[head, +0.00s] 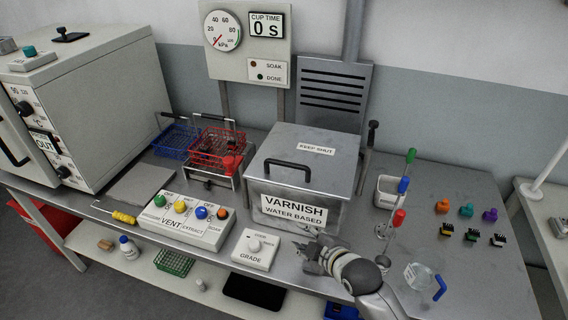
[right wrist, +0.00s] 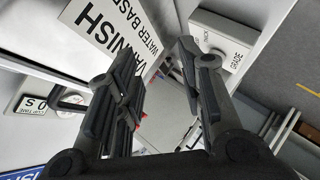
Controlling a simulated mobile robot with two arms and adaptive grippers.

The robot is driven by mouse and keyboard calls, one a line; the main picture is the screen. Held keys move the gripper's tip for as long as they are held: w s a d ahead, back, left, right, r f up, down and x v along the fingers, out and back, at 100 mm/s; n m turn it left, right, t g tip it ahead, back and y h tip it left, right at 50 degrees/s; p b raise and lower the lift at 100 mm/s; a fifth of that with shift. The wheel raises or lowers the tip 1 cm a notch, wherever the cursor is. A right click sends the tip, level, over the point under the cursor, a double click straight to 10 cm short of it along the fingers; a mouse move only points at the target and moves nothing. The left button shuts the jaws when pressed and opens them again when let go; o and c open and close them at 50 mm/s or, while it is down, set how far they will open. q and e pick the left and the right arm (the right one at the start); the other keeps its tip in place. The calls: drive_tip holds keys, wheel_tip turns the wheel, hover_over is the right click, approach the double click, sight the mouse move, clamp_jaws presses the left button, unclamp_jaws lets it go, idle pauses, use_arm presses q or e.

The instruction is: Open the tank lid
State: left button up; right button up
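The varnish tank (head: 345,213) is a grey metal box on the bench, its front marked VARNISH WATER BASED. Its flat lid (head: 325,170) lies closed on top, with a black bar handle (head: 287,164) near the front left and a KEEP SHUT label. My right gripper (head: 312,258) is low in front of the tank, below the lid and apart from the handle. In the right wrist view its two fingers (right wrist: 160,78) stand apart with nothing between them. The VARNISH sign (right wrist: 118,28) shows beyond them. My left gripper is not in view.
A GRADE knob box (head: 254,250) stands just left of my right gripper. The VENT button box (head: 186,217) and red wire basket (head: 216,148) are further left. Colored-handled tools (head: 399,217), a glass beaker (head: 420,276) and small connectors (head: 466,210) are to the right. A gauge panel (head: 248,45) stands behind.

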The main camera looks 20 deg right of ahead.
sight(285, 165)
drive_tip(key=w+d+r+n+t+y, duration=0.1)
drive_tip(key=w+r+n+t, duration=0.45)
drive_tip(key=r, duration=0.75)
drive_tip(key=shift+g, duration=0.55)
drive_tip(key=p+x, duration=0.2)
drive_tip(key=x, duration=0.9)
drive_tip(key=shift+d+p, duration=0.15)
drive_tip(key=shift+p, duration=0.15)
drive_tip(key=shift+x, duration=0.8)
clamp_jaws()
